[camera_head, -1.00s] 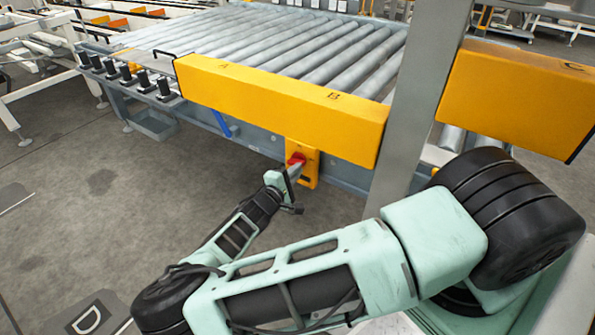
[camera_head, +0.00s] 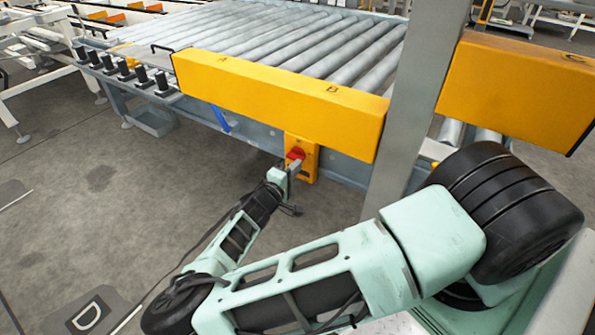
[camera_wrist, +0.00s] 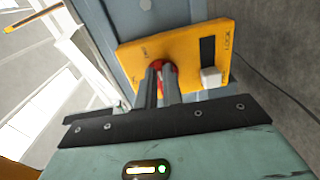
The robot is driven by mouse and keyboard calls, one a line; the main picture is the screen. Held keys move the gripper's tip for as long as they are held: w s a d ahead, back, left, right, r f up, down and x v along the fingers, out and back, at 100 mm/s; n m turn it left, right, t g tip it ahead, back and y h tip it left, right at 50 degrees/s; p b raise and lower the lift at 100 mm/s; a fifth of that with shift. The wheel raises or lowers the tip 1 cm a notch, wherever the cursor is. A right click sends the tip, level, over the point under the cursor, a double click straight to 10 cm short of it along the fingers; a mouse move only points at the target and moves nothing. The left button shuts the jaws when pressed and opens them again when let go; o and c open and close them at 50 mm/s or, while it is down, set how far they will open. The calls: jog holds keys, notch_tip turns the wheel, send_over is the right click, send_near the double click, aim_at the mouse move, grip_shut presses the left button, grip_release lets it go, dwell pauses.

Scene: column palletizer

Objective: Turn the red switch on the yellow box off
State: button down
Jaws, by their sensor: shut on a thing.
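The yellow box (camera_head: 309,160) is mounted on the side of the conveyor frame, below the long yellow beam. Its red switch (camera_head: 295,154) sits on its face. My gripper (camera_head: 294,165) is at the switch from the front. In the wrist view, the yellow box (camera_wrist: 190,55) fills the upper middle, with printed lettering including "LOCK". There my gripper's two fingers (camera_wrist: 158,78) are shut on the red switch (camera_wrist: 166,66), which shows only partly around the fingertips. The exact angle of the switch knob is hard to read.
A dark slot with a white block (camera_wrist: 211,77) is on the box right of the switch. A long yellow beam (camera_head: 270,100) overhangs the box. A grey post (camera_head: 412,100) stands to its right. Bare concrete floor (camera_head: 90,200) lies left of my arm.

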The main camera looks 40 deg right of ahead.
jog(key=c, duration=1.5)
grip_release()
jog(key=shift+s+d+m+g+h, duration=0.15)
jog(key=shift+s+d, duration=0.2)
jog(key=shift+d, duration=0.2)
jog(key=shift+s+d+m+g+h, duration=0.15)
jog(key=shift+s+d, duration=0.15)
jog(key=shift+d, duration=0.25)
jog(key=shift+w+d+r, duration=0.1)
jog(key=shift+r, duration=0.05)
jog(key=shift+w+r, duration=0.1)
jog(key=shift+r, duration=0.1)
jog(key=v, duration=0.6)
jog(key=p+v, duration=0.1)
jog(key=v, duration=0.5)
jog(key=p+v, duration=0.1)
jog(key=v, duration=0.5)
jog(key=shift+s+a+f, duration=0.3)
jog(key=shift+s, duration=0.05)
